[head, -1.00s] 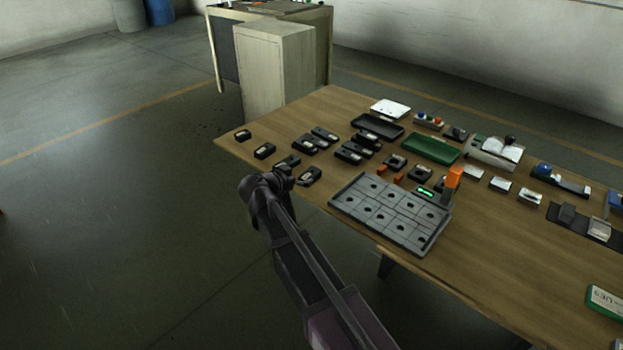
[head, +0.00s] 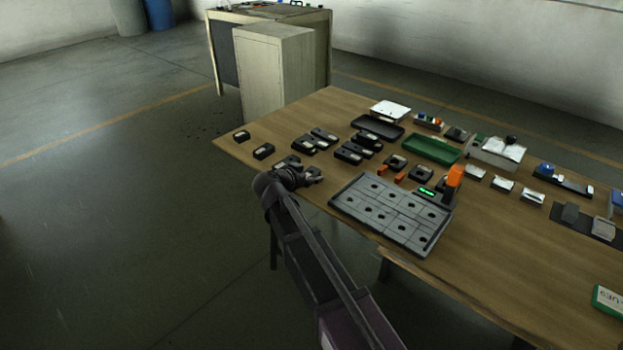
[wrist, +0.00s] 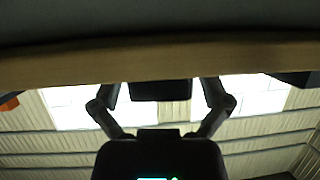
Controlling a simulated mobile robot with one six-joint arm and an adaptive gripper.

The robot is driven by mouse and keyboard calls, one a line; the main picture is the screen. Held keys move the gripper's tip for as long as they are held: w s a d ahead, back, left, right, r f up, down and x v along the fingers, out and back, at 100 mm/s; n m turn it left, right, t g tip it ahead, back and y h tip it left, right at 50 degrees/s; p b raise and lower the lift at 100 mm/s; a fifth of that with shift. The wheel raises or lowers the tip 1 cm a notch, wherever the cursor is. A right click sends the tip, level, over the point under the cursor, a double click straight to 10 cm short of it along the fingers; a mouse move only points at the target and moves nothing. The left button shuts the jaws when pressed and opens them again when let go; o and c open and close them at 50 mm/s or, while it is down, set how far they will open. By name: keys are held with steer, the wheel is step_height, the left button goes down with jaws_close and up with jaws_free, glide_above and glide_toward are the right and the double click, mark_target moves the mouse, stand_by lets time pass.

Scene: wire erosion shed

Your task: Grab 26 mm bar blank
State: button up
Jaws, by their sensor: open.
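Several black blocks with pale tops, among them one at the near left edge (head: 263,151), lie on the wooden table (head: 300,120). I cannot tell by sight which one is the 26 mm bar blank. My gripper (head: 311,176) is at the table's near left edge, low beside these blocks, and covers part of them. In the wrist view my gripper (wrist: 160,97) is open, with its two fingers spread on either side of a dark block (wrist: 160,90) that shows between them. Whether the fingers touch it is not clear.
A grey tray with round holes (head: 390,212) lies just right of my gripper, with an orange post (head: 454,180) by its right end. A green tray (head: 432,148) and a black tray (head: 377,127) lie farther back. A pale cabinet (head: 275,70) stands behind the table.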

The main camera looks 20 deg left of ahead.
mark_target(309, 174)
steer(key=shift+c, duration=0.2)
jaws_close()
steer(key=shift+r, duration=0.1)
step_height(309, 174, up, 4)
steer(key=p, duration=0.4)
steer(key=s+a+p, duration=0.1)
steer(key=s+a, duration=0.3)
steer(key=s, duration=1.1)
steer(key=shift+s+r, duration=0.25)
steer(key=shift+r, duration=0.2)
